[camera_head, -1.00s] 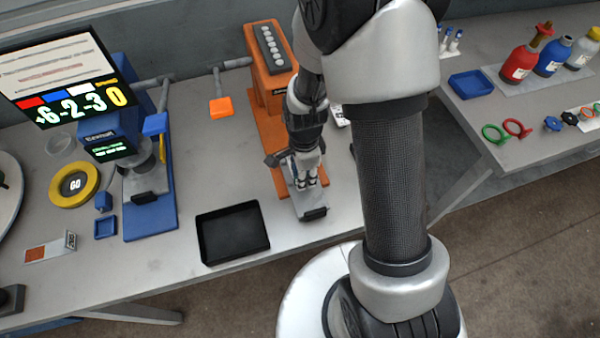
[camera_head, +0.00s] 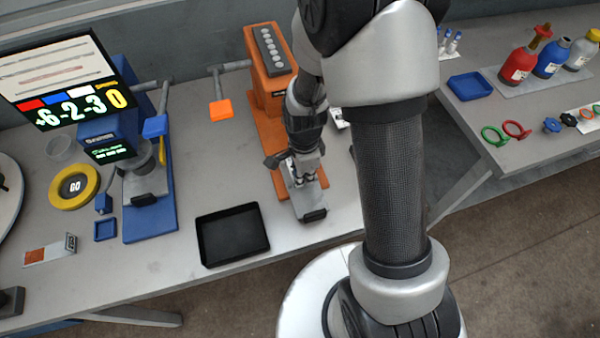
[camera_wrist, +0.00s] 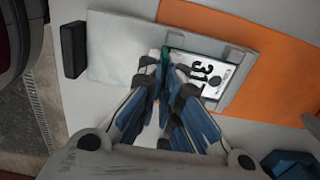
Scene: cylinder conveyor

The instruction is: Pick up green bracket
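A small green piece, which I take for the green bracket (camera_wrist: 164,57), shows at the fingertips in the wrist view; most of it is hidden by the fingers. My gripper (camera_wrist: 166,82) has its blue-padded fingers drawn close together at the tips, apparently with the green piece between them. In the head view my gripper (camera_head: 306,176) is low over the grey plate (camera_head: 308,203) at the front of the orange station. The green piece cannot be made out in that view.
The orange station (camera_head: 270,75) stands behind my gripper. A white card marked 31 (camera_wrist: 210,72) lies beside the fingertips. A black tray (camera_head: 232,235) lies to the left, and a blue station (camera_head: 150,215) beyond it. Green and red rings (camera_head: 516,129) lie on the right-hand table.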

